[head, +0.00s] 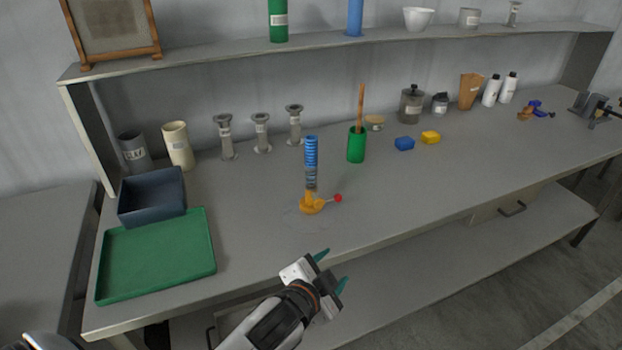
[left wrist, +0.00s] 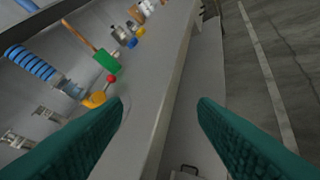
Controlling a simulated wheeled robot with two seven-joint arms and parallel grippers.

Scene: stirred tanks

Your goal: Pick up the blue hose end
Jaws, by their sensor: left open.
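The blue hose end (head: 311,151) is a ribbed blue piece standing upright on a grey fitting above an orange base (head: 311,205) with a red-knobbed lever, on the grey bench. My left gripper (head: 333,270) is open and empty at the bench's front edge, in front of and a little right of the orange base, apart from it. In the left wrist view the blue hose end (left wrist: 32,63) shows at the upper left, beyond the left finger, and nothing is between the teal fingers (left wrist: 162,112). My right gripper is not in view.
A green cup (head: 356,146) with a wooden stick stands right of the hose. Blue (head: 404,143) and yellow (head: 430,137) blocks lie farther right. A green tray (head: 207,262) and dark bin (head: 152,211) are at left. Grey flanged posts (head: 262,133) stand behind. Bench right of the base is clear.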

